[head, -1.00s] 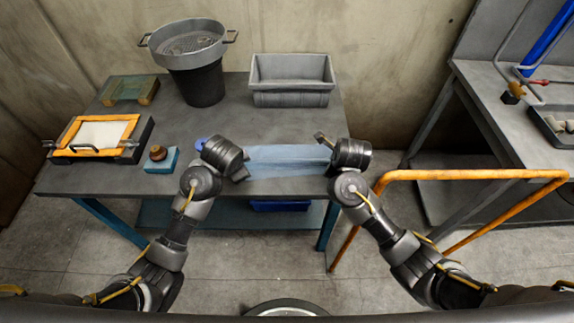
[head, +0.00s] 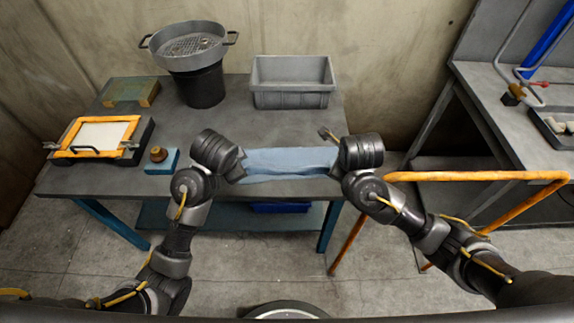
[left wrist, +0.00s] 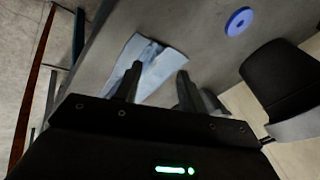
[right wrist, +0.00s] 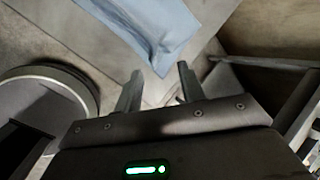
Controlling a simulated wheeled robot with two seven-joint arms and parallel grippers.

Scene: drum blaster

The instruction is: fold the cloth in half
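The light blue cloth (head: 288,160) lies near the table's front edge, between my grippers. It is a narrow strip with a wrinkled ridge along its front part. My left gripper (head: 238,171) is at its left end; in the left wrist view its fingers (left wrist: 155,86) are apart, with the cloth (left wrist: 158,72) beyond them. My right gripper (head: 335,171) is at its right end; in the right wrist view its fingers (right wrist: 158,82) are apart, with a cloth corner (right wrist: 163,55) just beyond the tips. Contact between fingers and cloth is unclear.
A grey bin (head: 291,82) and a black bucket with a strainer (head: 203,85) stand at the back. A framed screen (head: 100,135) and a blue block with a knob (head: 161,162) are left. A blue disc (left wrist: 240,20) lies near the cloth. An orange rail (head: 475,176) is right.

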